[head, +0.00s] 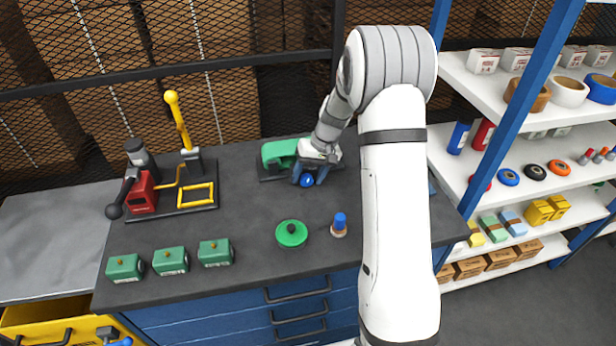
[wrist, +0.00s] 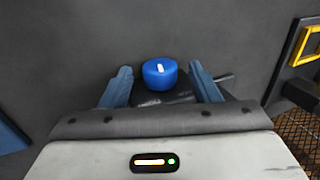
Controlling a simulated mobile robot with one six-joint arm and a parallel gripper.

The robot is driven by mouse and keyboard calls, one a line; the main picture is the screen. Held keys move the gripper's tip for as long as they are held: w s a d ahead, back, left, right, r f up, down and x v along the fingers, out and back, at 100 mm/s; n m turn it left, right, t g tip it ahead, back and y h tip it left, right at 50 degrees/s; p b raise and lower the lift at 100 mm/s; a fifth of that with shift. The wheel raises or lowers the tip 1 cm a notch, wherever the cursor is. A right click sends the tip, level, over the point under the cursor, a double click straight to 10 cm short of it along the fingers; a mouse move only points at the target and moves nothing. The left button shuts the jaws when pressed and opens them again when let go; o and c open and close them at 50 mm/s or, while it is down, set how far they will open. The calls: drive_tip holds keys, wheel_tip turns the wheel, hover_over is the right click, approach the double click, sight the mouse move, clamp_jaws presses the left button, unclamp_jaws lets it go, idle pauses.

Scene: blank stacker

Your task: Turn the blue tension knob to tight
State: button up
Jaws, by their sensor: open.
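The blue tension knob (wrist: 160,74) is round with a white mark on its top, seen in the wrist view between my gripper's fingers. It also shows in the head view (head: 307,181) at the front of a green machine (head: 279,152) on a dark base. My gripper (wrist: 161,82) is open, with one blue finger on each side of the knob. Gaps show between the fingers and the knob. My gripper in the head view (head: 309,174) covers part of the machine. Any tight or loose marking around the knob is too small to read.
On the dark bench (head: 255,216) stand a green round lid (head: 291,233), a blue-topped stamp (head: 339,223) and several green boxes (head: 171,261). A lever press (head: 186,192) with a yellow handle stands at the left. A mesh wall (head: 245,60) rises behind; shelves (head: 540,130) stand at the right.

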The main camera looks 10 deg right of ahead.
drive_tip(key=v, duration=0.7)
drive_tip(key=shift+b, duration=0.4)
drive_tip(key=shift+r, duration=0.1)
